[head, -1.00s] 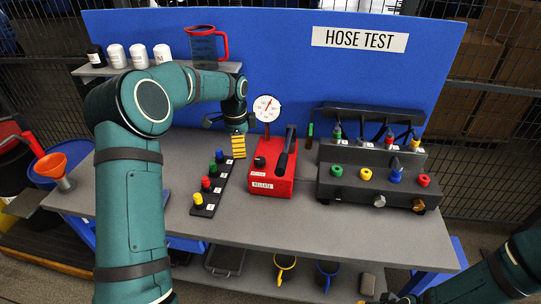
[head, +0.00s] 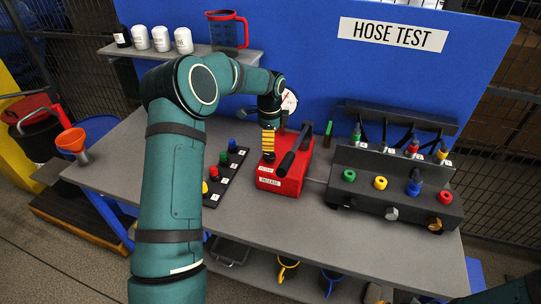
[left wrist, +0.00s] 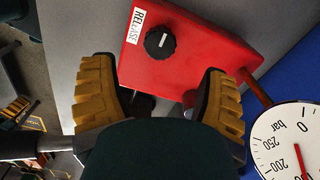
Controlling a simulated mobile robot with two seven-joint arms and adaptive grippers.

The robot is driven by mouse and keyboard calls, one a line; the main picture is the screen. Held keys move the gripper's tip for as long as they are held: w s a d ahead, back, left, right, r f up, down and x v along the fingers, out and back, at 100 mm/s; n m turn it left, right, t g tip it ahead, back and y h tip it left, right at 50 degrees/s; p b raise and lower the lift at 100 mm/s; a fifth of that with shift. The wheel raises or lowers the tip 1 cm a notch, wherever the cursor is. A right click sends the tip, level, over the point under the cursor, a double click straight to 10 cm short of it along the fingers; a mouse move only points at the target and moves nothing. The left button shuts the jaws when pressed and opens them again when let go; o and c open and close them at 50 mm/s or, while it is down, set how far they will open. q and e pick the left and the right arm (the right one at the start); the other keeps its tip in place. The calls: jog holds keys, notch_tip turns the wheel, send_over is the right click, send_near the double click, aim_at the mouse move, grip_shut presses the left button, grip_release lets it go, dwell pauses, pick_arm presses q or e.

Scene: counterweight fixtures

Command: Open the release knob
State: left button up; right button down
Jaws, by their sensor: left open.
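The red pump box (head: 284,181) stands on the grey bench with a RELEASE label on its front and a black lever on top. In the left wrist view, the round black release knob (left wrist: 160,41) with a white pointer line sits on the red face beside the RELEASE label (left wrist: 135,25). My left gripper (head: 268,150) is over the knob end of the box. Its yellow-padded fingers are apart and empty in the left wrist view (left wrist: 158,95). The knob lies just beyond the space between the fingertips. In the head view the gripper largely covers the knob.
The pressure gauge (left wrist: 290,140) is close beside the left gripper. A dark strip with coloured knobs (head: 228,172) lies left of the box. A black valve block (head: 395,190) stands to the right. The blue HOSE TEST panel (head: 320,80) rises behind.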

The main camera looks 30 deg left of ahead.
aim_at(270, 155)
pick_arm(q)
notch_tip(270, 155, down, 7)
dwell(0.3)
jog(key=shift+c, duration=0.2)
jog(key=c, duration=1.2)
